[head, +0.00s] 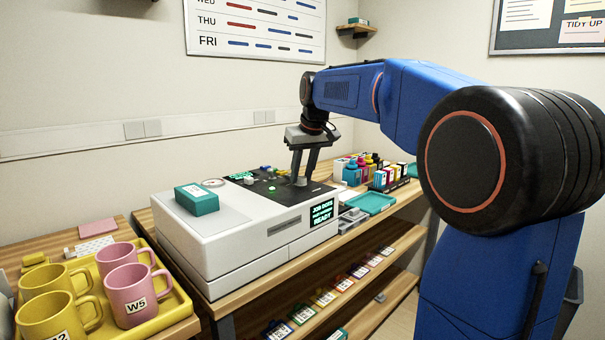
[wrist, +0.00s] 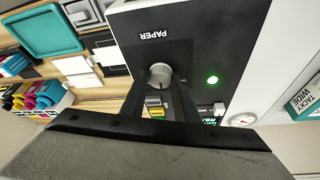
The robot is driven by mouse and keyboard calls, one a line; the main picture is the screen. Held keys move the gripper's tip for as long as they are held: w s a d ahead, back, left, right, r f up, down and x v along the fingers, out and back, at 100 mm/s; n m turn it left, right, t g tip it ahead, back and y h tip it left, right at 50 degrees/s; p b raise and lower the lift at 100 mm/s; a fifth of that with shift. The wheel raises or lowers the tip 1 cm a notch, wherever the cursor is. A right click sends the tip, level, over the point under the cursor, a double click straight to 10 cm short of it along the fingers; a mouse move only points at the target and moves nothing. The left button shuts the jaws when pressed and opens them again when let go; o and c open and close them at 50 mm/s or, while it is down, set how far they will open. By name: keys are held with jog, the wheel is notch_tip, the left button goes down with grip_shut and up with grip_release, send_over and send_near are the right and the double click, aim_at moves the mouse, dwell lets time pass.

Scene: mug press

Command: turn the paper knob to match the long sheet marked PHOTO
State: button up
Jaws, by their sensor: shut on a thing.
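The paper knob (wrist: 160,75) is a small grey round knob under the white word PAPER on the machine's black panel (wrist: 190,30). My gripper (head: 303,178) reaches straight down to the panel from above. In the wrist view its two fingers (wrist: 165,95) are shut on the knob. The knob's pointer setting is too small to read. The press (head: 240,230) is a white box with a green-lit screen (head: 322,213) that reads READY on its front; its smaller lines are hard to read. I cannot make out a long sheet marked PHOTO.
A teal box (head: 197,199) lies on the press's left top. A yellow tray (head: 178,304) with pink and yellow mugs stands at the left. A teal tray (head: 371,204) and several ink bottles (head: 365,168) are to the right of the press. Colored cards (head: 325,297) line the lower shelf.

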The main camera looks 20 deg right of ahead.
jog(key=m, duration=0.2)
jog(key=m+h, duration=0.2)
jog(key=m, duration=0.1)
jog(key=shift+a+m, duration=0.25)
jog(key=shift+m, duration=0.05)
jog(key=shift+w+m+g+h, duration=0.1)
jog(key=shift+m+g+h, duration=0.3)
jog(key=shift+m, duration=0.65)
jog(key=shift+m+g+h, duration=0.3)
jog(key=shift+m+h, duration=0.1)
jog(key=shift+m, duration=0.65)
jog(key=o, duration=1.1)
jog(key=shift+c, duration=0.2)
jog(key=v, duration=1.7)
jog(key=shift+r, duration=0.25)
